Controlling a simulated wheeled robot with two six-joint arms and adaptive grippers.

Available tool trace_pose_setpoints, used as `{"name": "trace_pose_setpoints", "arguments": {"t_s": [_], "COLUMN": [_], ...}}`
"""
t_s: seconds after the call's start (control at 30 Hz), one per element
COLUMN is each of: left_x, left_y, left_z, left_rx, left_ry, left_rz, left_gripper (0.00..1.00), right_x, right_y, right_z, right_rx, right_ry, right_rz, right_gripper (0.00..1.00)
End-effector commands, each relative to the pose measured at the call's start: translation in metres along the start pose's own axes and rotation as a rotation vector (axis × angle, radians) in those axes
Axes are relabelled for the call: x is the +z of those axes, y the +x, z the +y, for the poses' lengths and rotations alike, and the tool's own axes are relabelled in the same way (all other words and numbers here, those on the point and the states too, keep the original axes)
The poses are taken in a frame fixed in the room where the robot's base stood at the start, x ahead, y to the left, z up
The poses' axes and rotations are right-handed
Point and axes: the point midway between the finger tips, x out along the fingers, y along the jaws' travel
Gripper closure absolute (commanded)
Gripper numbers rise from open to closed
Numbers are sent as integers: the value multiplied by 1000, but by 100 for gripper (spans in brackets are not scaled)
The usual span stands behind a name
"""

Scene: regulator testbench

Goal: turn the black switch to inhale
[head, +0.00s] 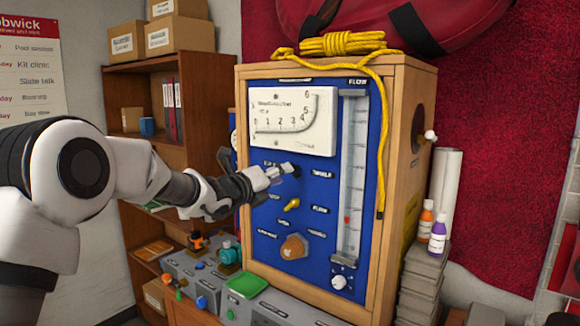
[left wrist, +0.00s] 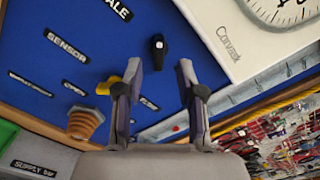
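The black switch (head: 296,171) is a small knob on the blue panel (head: 300,225), partly hidden by my left gripper in the head view. In the left wrist view the black switch (left wrist: 157,48) shows a pale mark on its face. My left gripper (head: 272,174) is at the panel, close to the switch. In the left wrist view my left gripper (left wrist: 158,66) is open, with one finger on each side, and the switch appears between and just beyond the tips. Contact cannot be told. A label (head: 322,174) sits right of the switch. My right gripper is not in view.
A yellow lever (head: 291,204) and an orange-brown knob (head: 294,246) lie below the switch. A white gauge (head: 291,118) is above, and a clear flow tube (head: 352,180) stands to the right. Yellow rope (head: 381,150) hangs over the wooden case (head: 402,170).

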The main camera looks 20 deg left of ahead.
Motion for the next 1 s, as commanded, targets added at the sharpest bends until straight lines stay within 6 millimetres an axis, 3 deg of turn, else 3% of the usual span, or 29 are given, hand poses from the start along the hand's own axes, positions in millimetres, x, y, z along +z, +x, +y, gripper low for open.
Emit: {"name": "trace_pose_setpoints", "arguments": {"t_s": [0.03, 0.2, 0.5, 0.63, 1.0], "left_x": [4, 2, -1, -1, -3], "left_y": [11, 38, 45, 45, 45], "left_z": [-4, -2, 1, 1, 2], "left_rx": [2, 2, 2, 1, 2], "left_ry": [2, 1, 0, 0, 15], "left_rz": [2, 2, 2, 2, 2], "left_gripper": [61, 61, 61, 100, 100], "right_x": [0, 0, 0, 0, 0], "right_y": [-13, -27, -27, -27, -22], "right_z": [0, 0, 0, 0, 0], "right_rx": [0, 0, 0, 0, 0], "right_ry": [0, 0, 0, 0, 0], "right_rz": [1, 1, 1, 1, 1], "right_gripper": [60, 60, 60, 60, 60]}}
